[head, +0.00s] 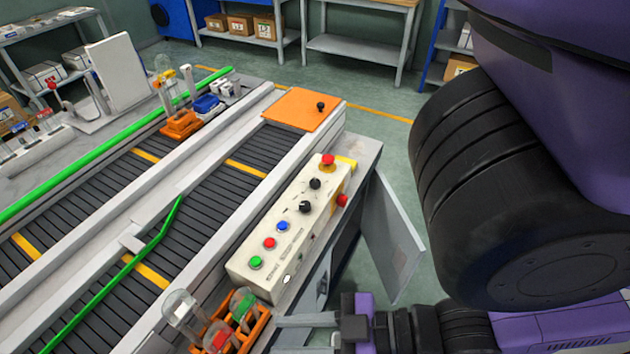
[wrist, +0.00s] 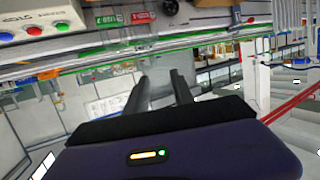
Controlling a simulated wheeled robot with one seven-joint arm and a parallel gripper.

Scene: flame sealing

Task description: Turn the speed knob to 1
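The cream control panel (head: 262,222) stands along the conveyor's near side in the head view. It carries two black knobs, an upper one (head: 315,184) and a lower one (head: 305,207). Their labels and settings are too small to read, so I cannot tell which is the speed knob. My gripper (head: 280,321) is low, below the panel's near end and beside the orange vial rack, apart from both knobs. In the wrist view its two dark fingers (wrist: 160,78) are spread with nothing between them.
The panel also has blue (head: 282,226), red (head: 269,243) and green (head: 256,262) buttons and a red emergency stop (head: 327,160). The orange rack (head: 259,325) holds glass vials close to my gripper. An open grey door (head: 392,240) juts out at right.

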